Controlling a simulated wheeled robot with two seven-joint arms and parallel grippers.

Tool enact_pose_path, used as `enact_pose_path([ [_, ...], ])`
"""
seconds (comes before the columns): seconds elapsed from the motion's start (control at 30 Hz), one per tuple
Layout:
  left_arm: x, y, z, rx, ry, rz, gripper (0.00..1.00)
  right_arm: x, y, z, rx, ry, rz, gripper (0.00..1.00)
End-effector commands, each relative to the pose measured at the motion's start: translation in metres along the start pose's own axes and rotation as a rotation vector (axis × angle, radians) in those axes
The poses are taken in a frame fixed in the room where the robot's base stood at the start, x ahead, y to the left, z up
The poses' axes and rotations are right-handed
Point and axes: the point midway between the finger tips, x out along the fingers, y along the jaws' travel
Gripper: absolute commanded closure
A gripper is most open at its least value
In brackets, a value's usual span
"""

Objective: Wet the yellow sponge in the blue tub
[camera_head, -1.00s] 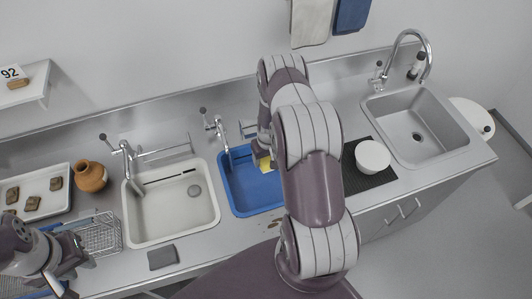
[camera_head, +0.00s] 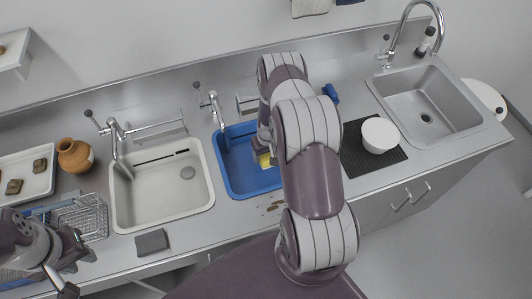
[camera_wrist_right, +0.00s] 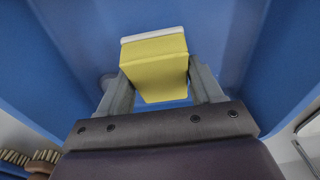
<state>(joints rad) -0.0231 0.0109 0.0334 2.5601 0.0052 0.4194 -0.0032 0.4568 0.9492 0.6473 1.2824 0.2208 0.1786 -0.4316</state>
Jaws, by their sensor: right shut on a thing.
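The yellow sponge (camera_wrist_right: 158,70), with a white layer on one side, is between the fingers of my right gripper (camera_wrist_right: 160,85), which is shut on it. In the head view a small yellow part of the sponge (camera_head: 265,160) shows beside my right arm, over the blue tub (camera_head: 240,190). The tub's blue walls surround the sponge in the wrist view. I cannot tell whether the sponge touches water. My left gripper (camera_head: 75,268) is at the lower left, beside the wire basket; its fingers are too unclear to judge.
A white basin (camera_head: 160,225) stands left of the blue tub, with a grey block (camera_head: 152,242) in front. A white bowl (camera_head: 380,134) sits on a dark mat (camera_head: 362,168) to the right. A metal sink (camera_head: 425,103) is at the far right. A brown jar (camera_head: 74,155) stands left.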

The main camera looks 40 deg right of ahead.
Motion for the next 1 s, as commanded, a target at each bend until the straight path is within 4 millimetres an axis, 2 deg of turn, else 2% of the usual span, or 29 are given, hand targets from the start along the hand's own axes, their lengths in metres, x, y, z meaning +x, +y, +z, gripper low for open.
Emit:
enact_pose_path([
  [0.43, -0.002, 0.0, 0.0, 0.0, 0.0, 0.0, 0.68, -0.003, 0.0, -0.001, 0.0, 0.0, 0.0, 0.59],
  [1.0, -0.047, 0.0, -0.006, 0.0, 0.0, 0.0, 0.68, -0.066, -0.001, -0.006, 0.0, 0.001, 0.0, 0.59],
])
